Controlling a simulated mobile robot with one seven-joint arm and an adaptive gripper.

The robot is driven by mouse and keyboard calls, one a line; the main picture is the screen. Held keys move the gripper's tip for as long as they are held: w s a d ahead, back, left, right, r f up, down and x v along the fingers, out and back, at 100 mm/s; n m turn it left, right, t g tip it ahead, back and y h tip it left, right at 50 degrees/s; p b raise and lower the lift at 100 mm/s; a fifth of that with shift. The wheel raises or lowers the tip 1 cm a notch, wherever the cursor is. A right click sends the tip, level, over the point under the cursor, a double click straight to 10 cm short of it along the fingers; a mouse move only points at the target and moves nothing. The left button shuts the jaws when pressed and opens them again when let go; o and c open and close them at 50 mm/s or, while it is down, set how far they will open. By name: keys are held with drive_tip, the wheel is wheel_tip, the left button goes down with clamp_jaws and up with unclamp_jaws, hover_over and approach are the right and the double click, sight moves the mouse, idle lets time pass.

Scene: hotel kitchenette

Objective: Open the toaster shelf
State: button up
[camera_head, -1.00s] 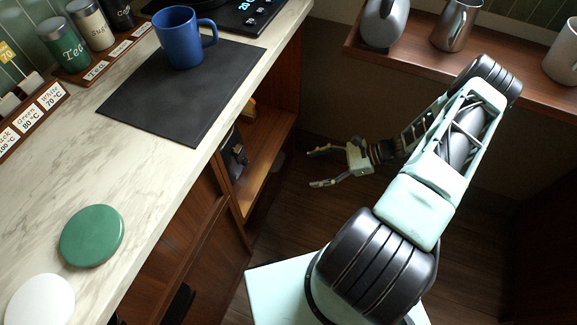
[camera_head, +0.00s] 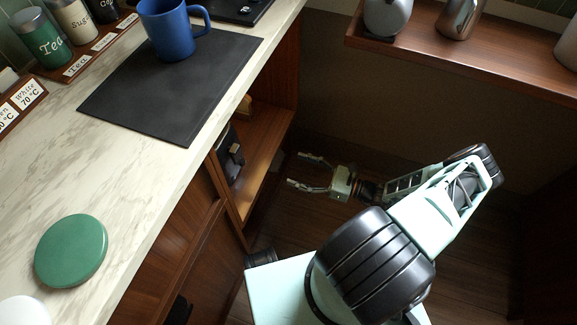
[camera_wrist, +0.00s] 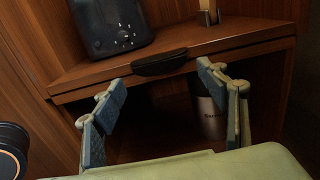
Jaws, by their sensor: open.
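The toaster shelf (camera_wrist: 220,38) is a wooden board with a dark curved handle (camera_wrist: 159,63) on its front edge, in the upper middle of the wrist view. A black toaster (camera_wrist: 112,25) stands on it. In the head view the shelf (camera_head: 262,150) sits in the cabinet under the counter, with the toaster (camera_head: 232,160) partly hidden by the countertop. My gripper (camera_head: 298,170) is open and empty, to the right of the shelf opening. In the wrist view my gripper's fingers (camera_wrist: 152,92) are spread to either side of the handle, lower in the picture, and no contact shows.
A metal canister (camera_wrist: 210,118) stands in the dark space below the shelf. The marble counter (camera_head: 140,185) above holds a blue mug (camera_head: 168,30), a black mat (camera_head: 165,100) and a green disc (camera_head: 71,250). A wall shelf (camera_head: 480,50) with pitchers is at the upper right.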

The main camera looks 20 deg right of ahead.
sight(282, 164)
drive_tip(key=shift+x, duration=1.95)
drive_tip(key=c, duration=1.5)
